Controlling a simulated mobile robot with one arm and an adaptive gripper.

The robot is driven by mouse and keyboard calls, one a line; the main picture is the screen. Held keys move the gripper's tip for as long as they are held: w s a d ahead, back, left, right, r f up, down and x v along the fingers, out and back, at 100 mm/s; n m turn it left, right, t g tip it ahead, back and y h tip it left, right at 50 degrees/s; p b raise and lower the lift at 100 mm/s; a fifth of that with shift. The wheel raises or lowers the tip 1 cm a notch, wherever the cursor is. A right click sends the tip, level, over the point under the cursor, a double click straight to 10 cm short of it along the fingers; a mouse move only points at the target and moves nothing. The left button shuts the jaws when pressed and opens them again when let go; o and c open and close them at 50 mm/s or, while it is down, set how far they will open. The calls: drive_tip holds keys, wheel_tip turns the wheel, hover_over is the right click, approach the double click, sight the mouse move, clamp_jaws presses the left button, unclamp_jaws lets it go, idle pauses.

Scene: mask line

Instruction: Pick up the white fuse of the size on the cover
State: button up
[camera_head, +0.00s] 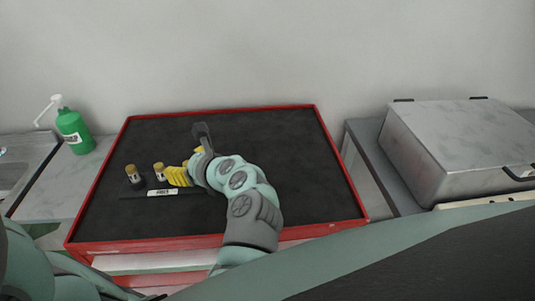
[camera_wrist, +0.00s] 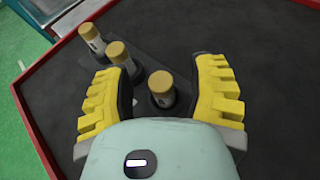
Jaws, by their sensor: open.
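Three fuses with pale bodies and gold-yellow caps stand in a row on a dark holder (camera_head: 130,196). In the wrist view, the nearest fuse (camera_wrist: 163,100) is between the two yellow fingers of my open gripper (camera_wrist: 163,64), with dark gaps on both sides. The middle fuse (camera_wrist: 120,66) is just outside the left finger. The far fuse (camera_wrist: 93,42) is at upper left. In the head view, the left fuse (camera_head: 134,176) and middle fuse (camera_head: 159,171) show; my gripper (camera_head: 187,163) hides the third. Size markings are unreadable. I cannot make out a cover with a size.
The holder's front has a white label (camera_head: 161,192). The red-rimmed black tabletop (camera_head: 290,160) is clear on the right. A green bottle (camera_head: 75,131) stands on the left counter. A grey metal box (camera_head: 455,145) sits on the right bench.

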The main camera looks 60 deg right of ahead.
drive_tip(key=shift+o, duration=0.2)
clamp_jaws()
idle(0.3)
drive_tip(key=shift+r, duration=0.15)
drive_tip(key=shift+r+b, duration=0.3)
drive_tip(key=shift+r, duration=1.3)
drive_tip(key=s+a+b, duration=0.1)
drive_tip(key=s+a, duration=0.1)
drive_tip(key=s, duration=0.2)
drive_tip(key=s+a+r, duration=0.1)
drive_tip(key=s+a, duration=0.2)
drive_tip(key=s, duration=0.2)
drive_tip(key=s+a+b, duration=0.1)
drive_tip(key=s+a, duration=0.2)
drive_tip(key=s, duration=0.2)
drive_tip(key=shift+a+r+b, duration=0.1)
drive_tip(key=shift+r+b, duration=0.2)
